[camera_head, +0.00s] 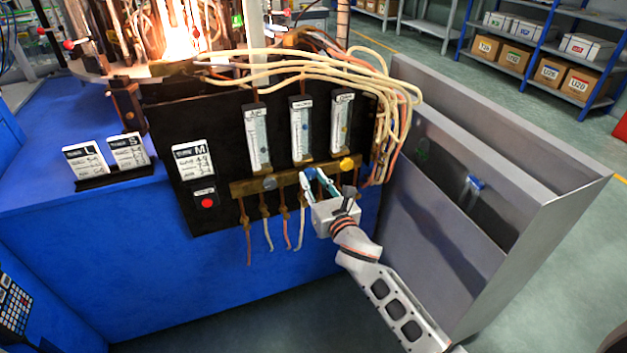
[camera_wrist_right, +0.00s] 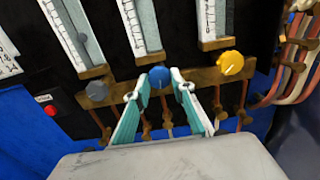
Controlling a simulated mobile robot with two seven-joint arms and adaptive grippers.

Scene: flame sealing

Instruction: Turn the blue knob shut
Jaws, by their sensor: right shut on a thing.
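The blue knob (camera_wrist_right: 159,76) is the middle one on a brass bar (camera_wrist_right: 205,75) below three flow tubes, and it has a pale pointer line. My right gripper (camera_wrist_right: 160,84) is shut on it, with one teal and white finger on each side. In the head view, my right gripper (camera_head: 313,175) reaches up to the bar from the lower right, and its fingers mostly hide the blue knob. My left gripper is in neither view.
A grey knob (camera_head: 270,183) is left of the blue knob and a yellow knob (camera_head: 347,163) is right of it. Copper pipes hang below the bar. A red button (camera_head: 207,202) is at left. Pale hoses (camera_head: 400,95) and a grey metal cabinet (camera_head: 530,230) stand at right. A flame (camera_head: 180,40) burns above.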

